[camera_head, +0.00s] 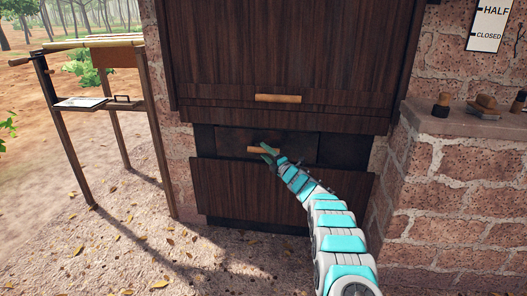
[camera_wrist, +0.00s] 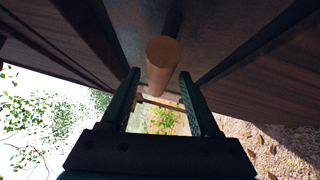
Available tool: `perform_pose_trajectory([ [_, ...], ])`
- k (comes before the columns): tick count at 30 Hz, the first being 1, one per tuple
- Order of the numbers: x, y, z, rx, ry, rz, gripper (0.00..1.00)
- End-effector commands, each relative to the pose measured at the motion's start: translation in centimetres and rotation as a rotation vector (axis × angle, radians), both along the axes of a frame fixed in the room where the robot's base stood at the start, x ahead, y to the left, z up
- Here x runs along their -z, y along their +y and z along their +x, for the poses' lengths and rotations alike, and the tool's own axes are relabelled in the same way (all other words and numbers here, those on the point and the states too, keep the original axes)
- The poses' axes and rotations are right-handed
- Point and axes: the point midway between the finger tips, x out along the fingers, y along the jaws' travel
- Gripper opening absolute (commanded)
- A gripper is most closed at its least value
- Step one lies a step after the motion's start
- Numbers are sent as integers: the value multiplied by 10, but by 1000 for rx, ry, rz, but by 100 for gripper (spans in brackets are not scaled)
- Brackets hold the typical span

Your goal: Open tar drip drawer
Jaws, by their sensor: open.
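The tar drip drawer is the dark, narrow front panel (camera_head: 231,137) low in the wooden cabinet, and it looks shut, level with the strips beside it. Its light wooden bar handle (camera_head: 256,150) lies across its middle. My gripper (camera_head: 268,149) is at the handle's right part. In the wrist view my gripper (camera_wrist: 158,73) is open, and the round handle (camera_wrist: 163,62) shows between its two dark fingers, with gaps visible on both sides. The head view is too small to show the fingers clearly, and my gripper hides part of the handle.
A larger wooden panel with its own handle (camera_head: 278,98) is above, and a plain wooden panel (camera_head: 240,190) is below. A brick ledge (camera_head: 455,122) with small items stands at right. A wooden rack (camera_head: 150,125) stands at left. Leaf-strewn ground in front is clear.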

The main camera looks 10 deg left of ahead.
Motion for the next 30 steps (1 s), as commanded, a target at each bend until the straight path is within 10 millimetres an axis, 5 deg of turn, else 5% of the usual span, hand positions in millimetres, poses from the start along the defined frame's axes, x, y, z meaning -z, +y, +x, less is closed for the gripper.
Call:
perform_pose_trajectory([
  [20,-3,10,10,1,0,3,62],
  [30,-3,10,10,1,-1,4,25],
])
